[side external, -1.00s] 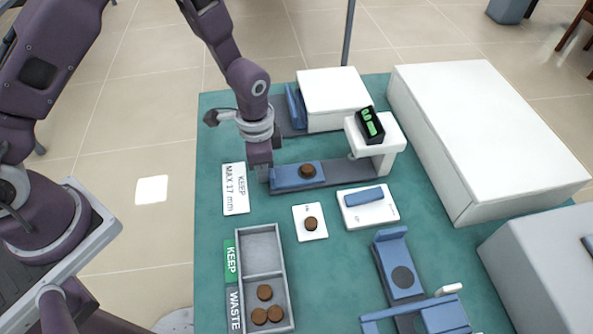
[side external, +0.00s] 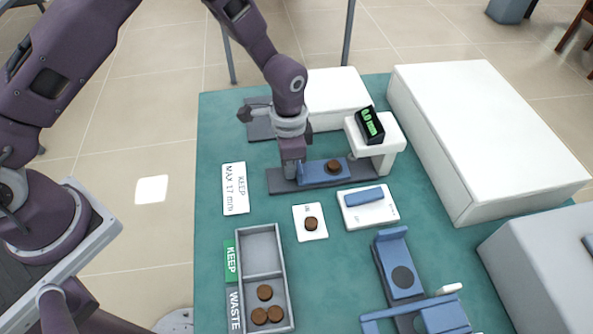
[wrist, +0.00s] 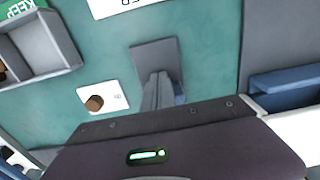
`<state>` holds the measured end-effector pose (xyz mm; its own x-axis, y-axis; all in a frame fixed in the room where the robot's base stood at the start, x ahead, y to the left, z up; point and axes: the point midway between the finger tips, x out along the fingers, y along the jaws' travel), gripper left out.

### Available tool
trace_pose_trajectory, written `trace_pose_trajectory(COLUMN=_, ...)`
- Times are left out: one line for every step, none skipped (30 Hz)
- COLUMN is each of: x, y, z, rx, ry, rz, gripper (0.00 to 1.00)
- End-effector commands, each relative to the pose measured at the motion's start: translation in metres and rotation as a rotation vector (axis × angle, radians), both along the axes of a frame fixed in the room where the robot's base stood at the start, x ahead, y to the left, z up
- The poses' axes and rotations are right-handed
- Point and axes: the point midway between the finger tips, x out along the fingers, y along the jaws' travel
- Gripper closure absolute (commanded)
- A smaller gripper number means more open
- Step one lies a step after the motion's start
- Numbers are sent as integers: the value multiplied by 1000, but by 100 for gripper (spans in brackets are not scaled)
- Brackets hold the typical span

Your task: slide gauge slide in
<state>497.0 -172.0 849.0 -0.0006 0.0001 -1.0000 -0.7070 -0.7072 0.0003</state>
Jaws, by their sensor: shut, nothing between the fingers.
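The gauge stands near the back middle of the table, with a white head (side external: 378,137) and a black display reading 0.0 mm (side external: 369,125). Its blue slide (side external: 313,176) lies on a dark grey rail (side external: 345,183). A brown puck (side external: 333,166) sits on the slide, left of the gauge head and apart from it. My gripper (side external: 291,176) is shut and empty, low over the rail at the left end of the slide; I cannot tell if it touches. In the wrist view, my gripper fingers (wrist: 157,92) point down at the grey rail (wrist: 155,53), and the puck on the slide is hidden.
A white card with another puck (side external: 311,223) lies in front of the rail. A white block with a blue bar (side external: 366,207) lies right of it. A grey two-part tray (side external: 262,250) holds several pucks at its near end. Large white boxes (side external: 485,140) fill the right.

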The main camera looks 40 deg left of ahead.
Motion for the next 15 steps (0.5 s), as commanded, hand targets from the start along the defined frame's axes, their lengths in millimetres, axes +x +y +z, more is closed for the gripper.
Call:
trace_pose_trajectory(x=3, y=-2, z=0, rx=-1, ry=-2, rz=0, gripper=100)
trace_pose_trajectory(x=4, y=-4, z=0, rx=-1, ry=-2, rz=0, gripper=100)
trace_pose_trajectory(x=6, y=-5, z=0, rx=-1, ry=-2, rz=0, gripper=100)
trace_pose_trajectory(x=7, y=-6, z=0, rx=-1, ry=-2, rz=1, gripper=100)
trace_pose_trajectory(x=8, y=-7, z=0, rx=0, ry=-1, rz=1, gripper=100)
trace_pose_trajectory(x=10, y=-9, z=0, rx=0, ry=-1, rz=1, gripper=100)
trace_pose_trajectory(x=11, y=-11, z=0, rx=-1, ry=-2, rz=1, gripper=100)
trace_pose_trajectory(x=13, y=-12, z=0, rx=-1, ry=-2, rz=0, gripper=100)
trace_pose_trajectory(x=14, y=-14, z=0, rx=0, ry=-1, rz=0, gripper=100)
trace_pose_trajectory(x=15, y=-15, z=0, rx=0, ry=-1, rz=-1, gripper=100)
trace_pose_trajectory(x=16, y=-16, z=0, rx=-1, ry=-2, rz=-1, gripper=100)
trace_pose_trajectory(x=18, y=-18, z=0, rx=0, ry=-3, rz=-1, gripper=100)
trace_pose_trajectory(x=20, y=-19, z=0, rx=0, ry=-3, rz=-1, gripper=100)
trace_pose_trajectory(x=21, y=-21, z=0, rx=0, ry=-1, rz=-1, gripper=100)
trace_pose_trajectory(x=22, y=-22, z=0, rx=0, ry=-1, rz=-1, gripper=100)
